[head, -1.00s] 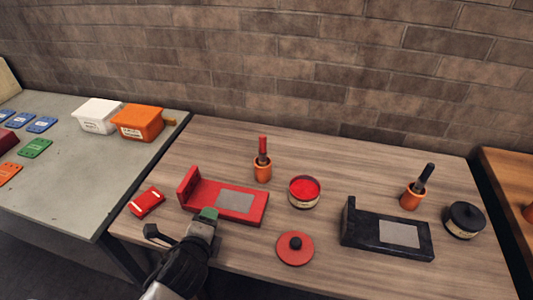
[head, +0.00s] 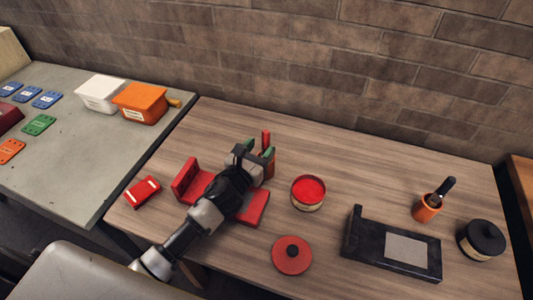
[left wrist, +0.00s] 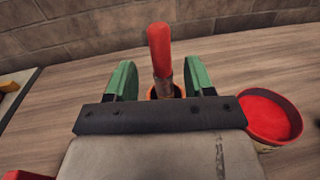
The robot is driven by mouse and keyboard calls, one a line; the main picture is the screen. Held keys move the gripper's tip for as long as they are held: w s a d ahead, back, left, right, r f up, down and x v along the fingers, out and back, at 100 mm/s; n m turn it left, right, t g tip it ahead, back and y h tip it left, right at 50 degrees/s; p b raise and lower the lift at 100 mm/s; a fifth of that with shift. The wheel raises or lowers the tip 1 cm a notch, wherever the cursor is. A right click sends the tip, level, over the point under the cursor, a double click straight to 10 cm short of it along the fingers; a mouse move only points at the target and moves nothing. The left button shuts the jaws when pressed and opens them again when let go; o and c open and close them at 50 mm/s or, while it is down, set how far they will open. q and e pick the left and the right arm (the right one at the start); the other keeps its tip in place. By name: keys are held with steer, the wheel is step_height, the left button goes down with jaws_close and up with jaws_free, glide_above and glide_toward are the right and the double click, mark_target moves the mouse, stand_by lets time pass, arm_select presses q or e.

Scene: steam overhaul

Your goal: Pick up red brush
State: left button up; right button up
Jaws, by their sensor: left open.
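The red brush (head: 266,139) stands handle up in an orange cup (head: 270,171) toward the back of the wooden table. In the left wrist view the red handle (left wrist: 160,50) rises between the two green fingers, with the metal collar and part of the cup below it. My left gripper (head: 260,151) is open, its fingers on either side of the brush with gaps showing in the left wrist view (left wrist: 158,80). The brush's lower end is hidden in the cup. My right gripper is not in view.
An open tin of red paint (head: 308,193) stands just right of the cup. A red holder (head: 254,207) lies under my arm. A red lid (head: 292,255), black holder (head: 392,246), black-handled brush (head: 444,188) and black tin (head: 481,239) are farther right. The brick wall is behind.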

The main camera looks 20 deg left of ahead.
mark_target(264, 143)
arm_select(q)
steer(key=shift+w+d+r, duration=0.1)
steer(key=shift+w, duration=0.35)
steer(key=w, duration=0.1)
steer(key=w+p, duration=0.1)
steer(key=w, duration=0.1)
steer(key=shift+w+d, duration=0.2)
steer(key=shift+d, duration=0.15)
steer(key=shift+w+d, duration=0.15)
steer(key=shift+w, duration=0.3)
steer(key=shift+s, duration=0.1)
steer(key=shift+c, duration=1.1)
jaws_close()
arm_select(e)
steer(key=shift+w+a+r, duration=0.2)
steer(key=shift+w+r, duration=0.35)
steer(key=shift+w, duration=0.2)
